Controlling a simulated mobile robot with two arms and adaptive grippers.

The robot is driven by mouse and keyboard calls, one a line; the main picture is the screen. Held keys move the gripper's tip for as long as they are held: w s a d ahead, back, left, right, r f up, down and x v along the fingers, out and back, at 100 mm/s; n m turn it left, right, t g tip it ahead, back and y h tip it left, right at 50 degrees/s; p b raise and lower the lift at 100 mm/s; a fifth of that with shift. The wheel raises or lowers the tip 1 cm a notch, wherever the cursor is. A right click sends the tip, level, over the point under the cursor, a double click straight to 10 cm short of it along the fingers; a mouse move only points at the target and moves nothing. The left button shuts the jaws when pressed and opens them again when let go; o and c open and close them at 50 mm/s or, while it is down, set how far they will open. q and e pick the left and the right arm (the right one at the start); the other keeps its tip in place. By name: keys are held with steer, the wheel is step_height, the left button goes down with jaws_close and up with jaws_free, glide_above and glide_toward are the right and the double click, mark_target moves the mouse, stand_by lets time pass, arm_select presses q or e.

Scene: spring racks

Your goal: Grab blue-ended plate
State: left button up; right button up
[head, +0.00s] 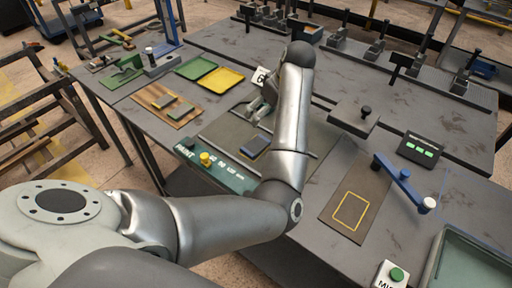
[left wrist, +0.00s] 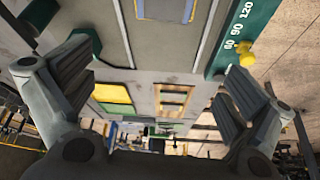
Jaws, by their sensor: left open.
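The blue-ended plate (head: 254,147) is a small dark plate with a blue edge. It lies on a grey panel of the bench, behind the green control strip. My left gripper (head: 258,102) is above the bench, behind the plate in the head view and partly hidden by my arm. In the left wrist view its fingers (left wrist: 152,98) are wide apart with nothing between them. My right gripper is not in view.
A green control strip (head: 232,178) with a yellow knob (head: 205,159) edges the bench front. A green tray (head: 195,68), a yellow tray (head: 222,79) and a wooden board (head: 154,97) lie to the left. A blue lever (head: 402,181) and yellow-outlined mat (head: 350,211) are right.

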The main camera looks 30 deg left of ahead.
arm_select(q)
step_height(320, 180, down, 4)
steer(key=b, duration=0.7)
glide_toward(256, 144)
steer(key=x, duration=0.2)
steer(key=shift+a+f+p, duration=0.15)
steer(key=shift+f+p, duration=0.2)
steer(key=shift+p, duration=0.05)
steer(key=shift+a+f, duration=0.15)
steer(key=shift+f, duration=0.35)
steer(key=p+x, duration=0.1)
steer(key=x, duration=0.3)
steer(key=shift+a+f, duration=0.1)
steer(key=shift+f, duration=0.15)
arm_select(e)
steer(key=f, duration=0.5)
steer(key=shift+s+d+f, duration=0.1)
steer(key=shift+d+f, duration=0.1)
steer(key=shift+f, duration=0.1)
arm_select(q)
steer(key=shift+c, duration=0.4)
steer(key=c, duration=1.2)
steer(key=shift+w+r, duration=0.1)
steer(key=shift+r, duration=0.05)
steer(key=shift+c, duration=0.3)
